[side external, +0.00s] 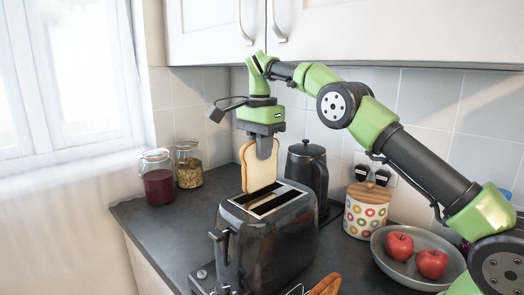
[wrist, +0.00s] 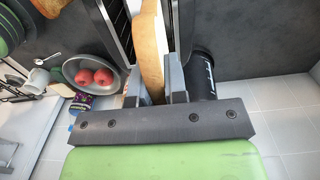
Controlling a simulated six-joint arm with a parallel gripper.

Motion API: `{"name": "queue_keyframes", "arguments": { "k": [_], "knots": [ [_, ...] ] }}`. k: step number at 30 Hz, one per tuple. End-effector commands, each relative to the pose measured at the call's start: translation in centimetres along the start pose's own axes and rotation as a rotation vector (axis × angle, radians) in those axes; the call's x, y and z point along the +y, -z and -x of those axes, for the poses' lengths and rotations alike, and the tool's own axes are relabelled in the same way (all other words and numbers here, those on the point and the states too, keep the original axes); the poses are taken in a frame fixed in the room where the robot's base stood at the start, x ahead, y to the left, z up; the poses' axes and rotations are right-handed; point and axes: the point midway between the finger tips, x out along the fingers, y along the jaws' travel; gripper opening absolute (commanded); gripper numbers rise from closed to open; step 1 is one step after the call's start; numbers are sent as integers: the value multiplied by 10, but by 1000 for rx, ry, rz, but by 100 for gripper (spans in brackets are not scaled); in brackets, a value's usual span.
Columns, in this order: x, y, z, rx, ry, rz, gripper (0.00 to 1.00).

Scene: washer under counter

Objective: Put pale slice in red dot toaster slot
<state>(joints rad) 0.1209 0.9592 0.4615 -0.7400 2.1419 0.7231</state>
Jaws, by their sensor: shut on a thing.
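The pale slice (side external: 260,172) is white-faced with a brown crust and hangs upright below my gripper (side external: 266,150). My gripper is shut on its upper edge. The black toaster (side external: 262,240) stands on the counter below, with two long slots in its top. The slice's lower edge is at the far part of the toaster top; I cannot tell whether it is just above or in a slot. In the wrist view the slice (wrist: 151,45) shows edge-on between the fingers of my gripper (wrist: 152,88). I can make out no red dot.
A patterned canister (side external: 366,213) and a grey bowl (side external: 395,272) with two apples are to the right. Two jars (side external: 158,180) stand at the left. A browner slice (side external: 326,286) is at the front edge.

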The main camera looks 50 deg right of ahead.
Motion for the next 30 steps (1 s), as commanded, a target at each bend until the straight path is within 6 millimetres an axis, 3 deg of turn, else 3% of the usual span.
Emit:
{"name": "queue_keyframes", "arguments": {
  "k": [11,30],
  "knots": [
    [-2,4,-10,-4,3,-35,0],
    [-3,3,-56,-4,4,-34,0]
  ]
}}
